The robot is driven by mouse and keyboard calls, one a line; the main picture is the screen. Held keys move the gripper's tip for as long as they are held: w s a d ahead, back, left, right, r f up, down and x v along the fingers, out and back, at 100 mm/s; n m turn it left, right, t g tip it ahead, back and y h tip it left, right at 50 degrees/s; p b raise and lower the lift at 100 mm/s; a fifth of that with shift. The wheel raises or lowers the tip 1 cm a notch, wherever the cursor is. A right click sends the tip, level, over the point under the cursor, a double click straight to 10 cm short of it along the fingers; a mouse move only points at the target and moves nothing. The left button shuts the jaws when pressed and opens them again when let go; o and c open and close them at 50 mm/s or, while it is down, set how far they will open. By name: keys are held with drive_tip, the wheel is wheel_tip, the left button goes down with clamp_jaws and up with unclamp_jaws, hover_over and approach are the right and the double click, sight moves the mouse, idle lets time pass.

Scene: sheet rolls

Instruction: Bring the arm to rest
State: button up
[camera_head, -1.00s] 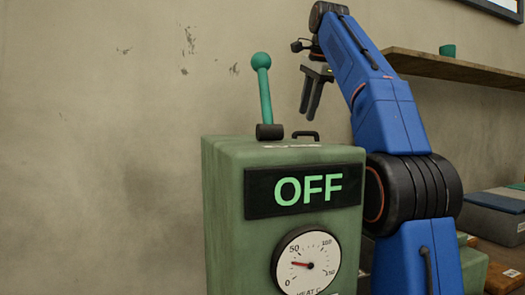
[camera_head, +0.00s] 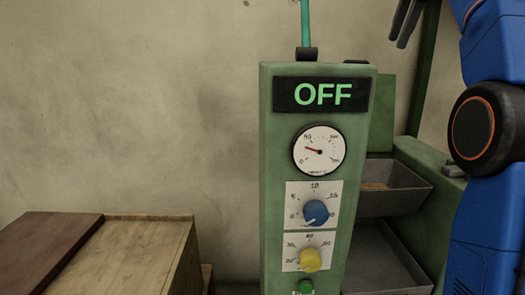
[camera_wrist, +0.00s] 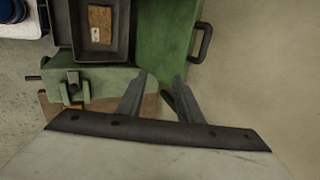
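My gripper (camera_head: 403,24) hangs at the top of the head view, above and right of the green machine (camera_head: 269,180), with its upper part cut off by the frame. In the wrist view, my gripper's two fingers (camera_wrist: 160,83) stand apart with nothing between them, so it is open and empty. My blue arm (camera_head: 492,205) stands upright along the right edge of the head view. The machine's display (camera_head: 321,95) reads OFF. Its teal lever (camera_head: 305,25) stands upright on top, its knob out of frame.
The machine's front carries a gauge (camera_head: 320,151), a blue knob (camera_head: 316,212), a yellow knob (camera_head: 310,260) and a green button (camera_head: 305,287). Metal trays (camera_head: 405,200) sit on its right. A wooden crate (camera_head: 135,255) stands at lower left. The wall area between is clear.

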drive_tip(key=s+a+f+n, duration=0.2)
drive_tip(key=s+f+n, duration=0.4)
drive_tip(key=s+f, duration=0.6)
drive_tip(key=s+a+f+n, duration=0.3)
drive_tip(key=s+f, duration=0.9)
drive_tip(key=f, duration=1.2)
drive_tip(key=s+a+f+n, duration=0.2)
drive_tip(key=s+f+n, duration=0.6)
drive_tip(key=f, duration=1)
drive_tip(key=s, duration=0.4)
drive_tip(key=shift+s+a+f+n, duration=0.2)
drive_tip(key=shift+s+a+n, duration=0.05)
drive_tip(key=shift+a+n, duration=0.05)
